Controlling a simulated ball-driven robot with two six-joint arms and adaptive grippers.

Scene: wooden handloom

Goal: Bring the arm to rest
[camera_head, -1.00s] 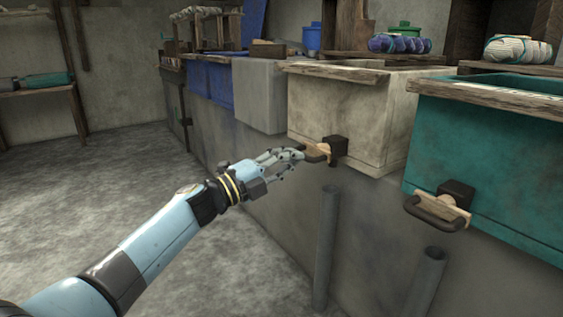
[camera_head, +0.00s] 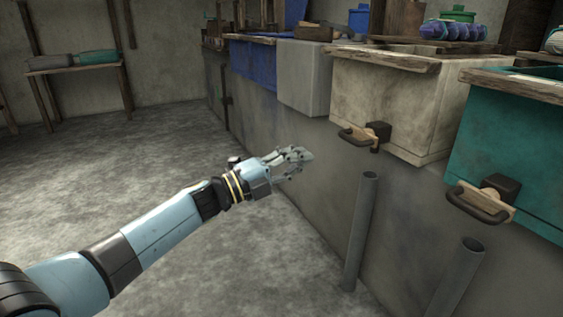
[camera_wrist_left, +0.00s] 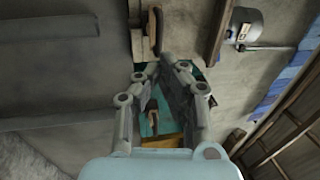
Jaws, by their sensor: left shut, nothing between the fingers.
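My left arm reaches in from the left in the head view, light blue with dark bands. Its gripper (camera_head: 296,158) is shut and empty, held in the air in front of the grey wall. It is to the left of and a little below the wooden-and-black handle (camera_head: 362,136) on the beige vat (camera_head: 395,100), with a gap between them. In the left wrist view the grey fingers (camera_wrist_left: 168,62) come together at the tips with nothing held. My right gripper is not in view.
A teal vat (camera_head: 515,140) with a similar handle (camera_head: 482,202) stands at the right. Two upright grey pipes (camera_head: 360,230) stand before the wall. A shelf (camera_head: 80,66) is at the far left. The grey floor (camera_head: 110,170) is clear.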

